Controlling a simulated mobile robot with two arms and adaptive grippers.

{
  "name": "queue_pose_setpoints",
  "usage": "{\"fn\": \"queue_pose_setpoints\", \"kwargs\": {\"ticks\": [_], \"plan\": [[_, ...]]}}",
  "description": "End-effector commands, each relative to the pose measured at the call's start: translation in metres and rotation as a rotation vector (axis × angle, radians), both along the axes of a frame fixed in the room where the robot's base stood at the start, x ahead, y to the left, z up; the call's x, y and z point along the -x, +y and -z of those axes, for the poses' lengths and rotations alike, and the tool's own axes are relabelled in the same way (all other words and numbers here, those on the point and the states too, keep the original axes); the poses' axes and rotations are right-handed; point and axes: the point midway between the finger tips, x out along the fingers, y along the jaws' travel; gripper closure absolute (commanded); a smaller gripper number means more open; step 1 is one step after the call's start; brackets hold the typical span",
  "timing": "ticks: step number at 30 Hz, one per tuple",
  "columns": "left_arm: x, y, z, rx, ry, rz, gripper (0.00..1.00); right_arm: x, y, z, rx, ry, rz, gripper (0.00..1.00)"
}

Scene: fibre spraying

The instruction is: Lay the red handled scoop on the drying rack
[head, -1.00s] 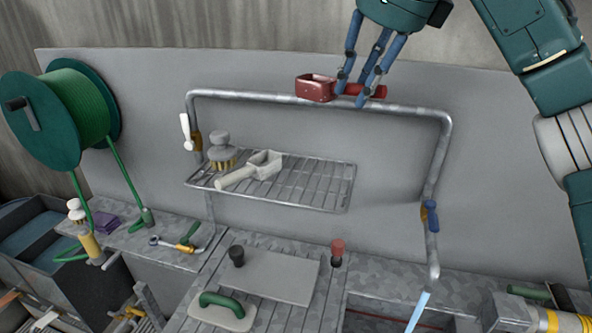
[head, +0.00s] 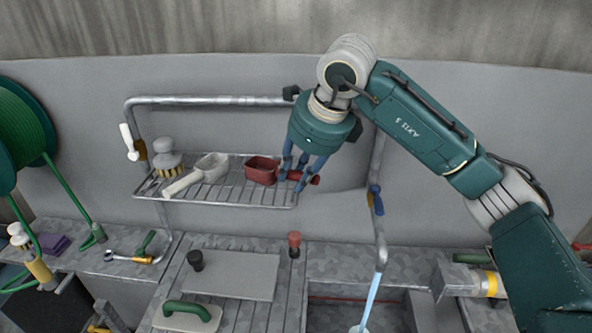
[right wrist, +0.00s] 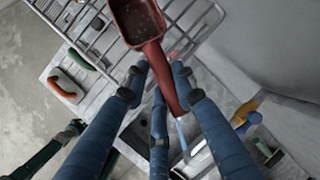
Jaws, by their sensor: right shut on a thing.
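The red handled scoop (head: 262,171) is at the right part of the wire drying rack (head: 225,197), its bowl to the left and its handle to the right. My right gripper (head: 298,179) is shut on the scoop's handle. In the right wrist view the fingers close around the red handle (right wrist: 163,80), with the bowl beyond them and the rack (right wrist: 95,32) below it. I cannot tell whether the bowl touches the wires. My left gripper is not in view.
A white scoop (head: 200,174) and a grey-topped brush (head: 166,157) lie on the rack's left part. A metal pipe frame (head: 220,101) surrounds the rack. Below are a bench with a green-handled float (head: 190,314), a grey board (head: 232,275) and a red-topped knob (head: 294,243).

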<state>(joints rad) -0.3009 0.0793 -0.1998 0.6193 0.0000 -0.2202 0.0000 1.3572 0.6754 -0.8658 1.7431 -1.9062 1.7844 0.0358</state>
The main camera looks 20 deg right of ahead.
Motion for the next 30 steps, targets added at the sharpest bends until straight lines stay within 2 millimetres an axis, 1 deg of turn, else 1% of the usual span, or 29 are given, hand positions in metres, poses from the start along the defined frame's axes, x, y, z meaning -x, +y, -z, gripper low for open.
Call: {"fn": "queue_pose_setpoints", "kwargs": {"ticks": [7,8,10,19,22,26,30], "plan": [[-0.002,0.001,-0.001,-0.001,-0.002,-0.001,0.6,0.0,0.0,0.004,0.001,0.0,0.001,1.0],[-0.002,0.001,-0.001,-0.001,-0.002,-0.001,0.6,0.0,-0.001,0.004,0.001,0.001,0.0,0.7],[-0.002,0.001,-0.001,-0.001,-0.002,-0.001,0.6,0.0,0.0,0.005,0.001,0.001,0.0,0.56],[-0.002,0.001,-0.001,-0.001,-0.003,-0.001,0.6,0.0,0.0,0.003,0.0,-0.001,0.0,0.55],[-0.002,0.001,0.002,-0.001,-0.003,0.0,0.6,0.002,-0.001,-0.003,-0.001,-0.003,0.0,0.55],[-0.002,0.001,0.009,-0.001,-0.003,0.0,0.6,0.01,-0.004,-0.02,-0.001,-0.006,0.0,0.55],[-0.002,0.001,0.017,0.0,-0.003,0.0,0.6,0.021,-0.009,-0.048,-0.001,-0.008,0.001,0.55]]}}
